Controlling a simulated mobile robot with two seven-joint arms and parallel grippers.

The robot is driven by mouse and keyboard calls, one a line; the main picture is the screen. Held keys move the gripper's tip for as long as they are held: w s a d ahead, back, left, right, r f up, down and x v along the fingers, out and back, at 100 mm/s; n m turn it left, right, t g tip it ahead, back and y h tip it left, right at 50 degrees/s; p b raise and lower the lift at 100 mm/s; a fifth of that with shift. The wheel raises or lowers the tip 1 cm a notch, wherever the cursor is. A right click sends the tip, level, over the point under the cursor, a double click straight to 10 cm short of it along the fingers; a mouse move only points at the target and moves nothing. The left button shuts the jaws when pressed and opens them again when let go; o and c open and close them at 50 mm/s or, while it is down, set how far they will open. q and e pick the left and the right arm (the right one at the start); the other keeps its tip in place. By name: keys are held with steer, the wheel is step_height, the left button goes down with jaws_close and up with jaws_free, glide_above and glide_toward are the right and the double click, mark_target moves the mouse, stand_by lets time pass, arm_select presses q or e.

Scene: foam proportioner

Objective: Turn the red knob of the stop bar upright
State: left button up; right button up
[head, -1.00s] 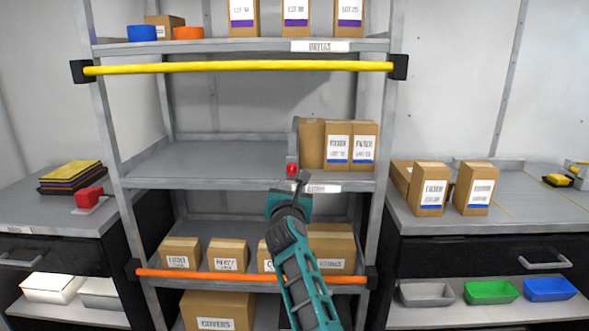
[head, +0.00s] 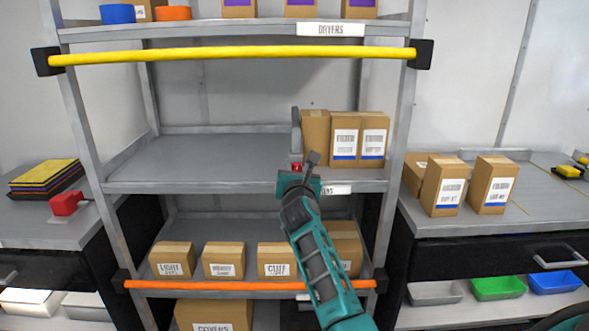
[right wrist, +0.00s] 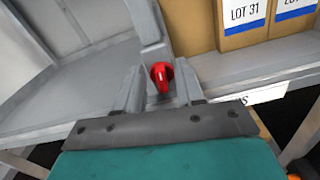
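The grey stop bar (head: 296,130) stands at the front edge of the middle shelf, left of the boxes; it also shows in the right wrist view (right wrist: 148,25). Its small red knob (head: 297,167) is at its lower end, partly hidden by my gripper in the head view. In the right wrist view the red knob (right wrist: 161,77) has a narrow grip that looks slightly tilted. My right gripper (right wrist: 160,84) is open, with one finger on each side of the knob and small gaps visible. In the head view my right gripper (head: 305,168) is at the shelf edge. My left gripper is not in view.
Cartons (head: 346,138) stand right of the stop bar on the middle shelf. A yellow bar (head: 230,55) crosses above and an orange bar (head: 200,285) below. The middle shelf (head: 200,160) is clear left of the stop bar.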

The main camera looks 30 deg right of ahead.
steer(key=shift+c, duration=0.2)
jaws_close()
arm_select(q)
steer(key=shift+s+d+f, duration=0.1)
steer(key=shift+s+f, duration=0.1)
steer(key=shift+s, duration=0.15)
arm_select(e)
steer(key=shift+a+r+n+p, duration=0.1)
steer(key=shift+r+n+p, duration=0.3)
steer(key=shift+p, duration=0.7)
steer(key=shift+f+n+p, duration=0.3)
steer(key=shift+f+n, duration=0.05)
steer(key=shift+n, duration=0.15)
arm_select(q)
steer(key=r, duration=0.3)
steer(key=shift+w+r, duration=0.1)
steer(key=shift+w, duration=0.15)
